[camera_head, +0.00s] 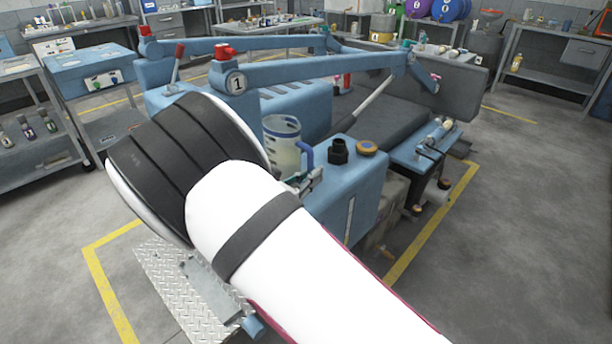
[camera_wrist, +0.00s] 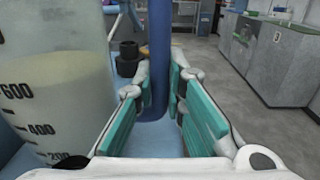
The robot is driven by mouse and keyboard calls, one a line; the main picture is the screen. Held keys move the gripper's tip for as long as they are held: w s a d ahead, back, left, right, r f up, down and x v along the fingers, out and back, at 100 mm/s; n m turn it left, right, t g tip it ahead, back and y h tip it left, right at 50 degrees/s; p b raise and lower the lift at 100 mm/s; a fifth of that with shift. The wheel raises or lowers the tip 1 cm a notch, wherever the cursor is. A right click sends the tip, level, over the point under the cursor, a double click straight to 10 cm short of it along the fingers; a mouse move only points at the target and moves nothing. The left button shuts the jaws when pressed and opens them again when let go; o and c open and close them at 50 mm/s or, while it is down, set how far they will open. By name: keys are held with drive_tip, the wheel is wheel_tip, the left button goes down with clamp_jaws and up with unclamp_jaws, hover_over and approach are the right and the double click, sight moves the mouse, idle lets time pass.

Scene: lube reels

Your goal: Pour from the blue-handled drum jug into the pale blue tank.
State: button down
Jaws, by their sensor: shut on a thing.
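The drum jug (camera_head: 283,155) is clear with a blue rim and a blue handle (camera_head: 306,154). It looks upright and holds a pale liquid. It fills the left of the wrist view (camera_wrist: 55,100), with the liquid level above the 600 mark. My gripper (camera_head: 311,181) is shut on the blue handle, which stands between the teal finger pads in the wrist view (camera_wrist: 160,95). The pale blue tank (camera_head: 338,204) is right of the jug. Its black filler neck (camera_head: 338,151) stands on top and also shows in the wrist view (camera_wrist: 127,60). My arm hides part of the tank.
A tan cap (camera_head: 366,147) sits on the tank top beside the neck. Blue lift arms (camera_head: 310,68) of the machine run behind the jug. A blue side shelf (camera_head: 425,150) with tools is at right. Grey floor (camera_head: 500,230) is clear further right.

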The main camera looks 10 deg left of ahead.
sight(312, 168)
drive_tip(key=r, duration=0.3)
drive_tip(key=shift+s+d, duration=0.25)
drive_tip(key=shift+s, duration=0.15)
drive_tip(key=s+d+r, duration=0.1)
drive_tip(key=s+d, duration=0.7)
drive_tip(key=s, duration=0.4)
drive_tip(key=shift+s+d+r+p, duration=0.15)
drive_tip(key=shift+s+d+p, duration=0.15)
drive_tip(key=shift+p, duration=0.1)
drive_tip(key=shift+w, duration=0.15)
